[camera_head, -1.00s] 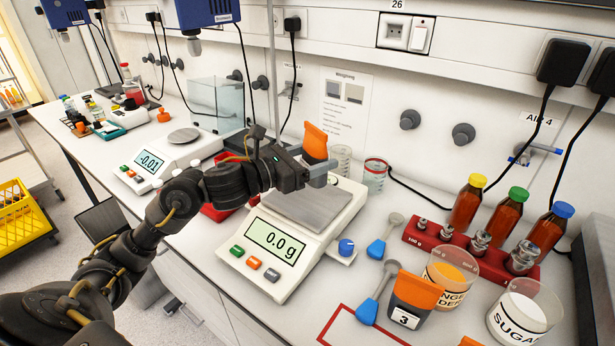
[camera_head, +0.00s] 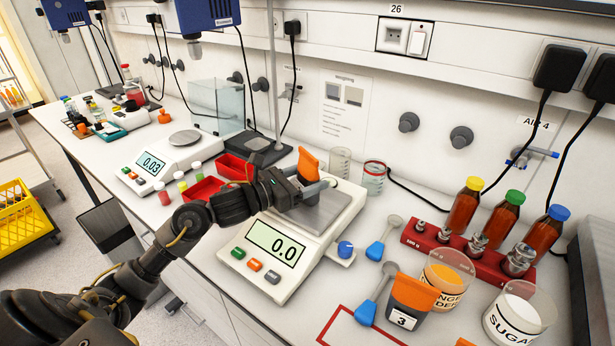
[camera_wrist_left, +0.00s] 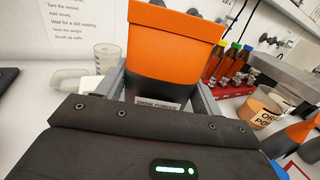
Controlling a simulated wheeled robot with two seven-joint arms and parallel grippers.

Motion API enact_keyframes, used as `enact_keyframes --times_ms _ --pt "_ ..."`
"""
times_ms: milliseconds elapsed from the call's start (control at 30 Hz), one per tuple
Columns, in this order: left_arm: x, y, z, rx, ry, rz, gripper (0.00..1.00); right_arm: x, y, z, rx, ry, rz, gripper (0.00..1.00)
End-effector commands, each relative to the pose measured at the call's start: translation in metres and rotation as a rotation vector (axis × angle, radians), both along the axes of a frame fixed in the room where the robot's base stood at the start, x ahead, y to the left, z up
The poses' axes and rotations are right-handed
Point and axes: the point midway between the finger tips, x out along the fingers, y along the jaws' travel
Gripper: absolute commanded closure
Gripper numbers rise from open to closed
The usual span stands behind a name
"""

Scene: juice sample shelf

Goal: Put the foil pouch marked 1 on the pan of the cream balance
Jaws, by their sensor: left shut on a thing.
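My left gripper (camera_head: 312,188) is shut on an orange-topped foil pouch (camera_head: 308,163). It holds the pouch upright over the rear left part of the pan (camera_head: 322,214) of the cream balance (camera_head: 277,278). I cannot tell whether the pouch touches the pan. The left wrist view shows the pouch (camera_wrist_left: 175,50) between the fingers, with a printed label partly hidden; its number is not visible. The balance display (camera_head: 276,242) reads 0.0, its right end unclear. My right gripper is not in view.
A pouch marked 3 (camera_head: 411,302) stands right of the balance, near blue scoops (camera_head: 375,250) and beakers of orange powder (camera_head: 447,277) and sugar (camera_head: 517,312). A red weight rack (camera_head: 430,243) with bottles stands behind. A second balance (camera_head: 165,165) and red trays (camera_head: 237,167) are left.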

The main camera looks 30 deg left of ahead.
Motion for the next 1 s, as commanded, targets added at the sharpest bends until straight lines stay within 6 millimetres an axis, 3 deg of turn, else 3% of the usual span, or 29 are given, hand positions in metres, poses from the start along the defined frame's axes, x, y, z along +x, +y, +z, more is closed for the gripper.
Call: enact_keyframes --times_ms 167,200,367,733,1000 --pt "0.0 0.0 -0.003 0.0 -0.001 0.0 0.63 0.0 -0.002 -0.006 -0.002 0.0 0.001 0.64" --pt "0.0 0.0 -0.003 0.0 0.0 0.0 0.31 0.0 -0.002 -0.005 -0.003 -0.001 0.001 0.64" --pt "0.0 0.0 -0.003 0.001 0.001 0.0 0.12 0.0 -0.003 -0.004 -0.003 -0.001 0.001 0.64" --pt "0.0 0.0 0.004 -0.001 0.001 0.0 0.12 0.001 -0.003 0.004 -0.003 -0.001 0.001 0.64" --pt "-0.046 0.027 -0.006 0.006 0.003 0.0 0.12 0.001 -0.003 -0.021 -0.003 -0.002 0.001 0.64"
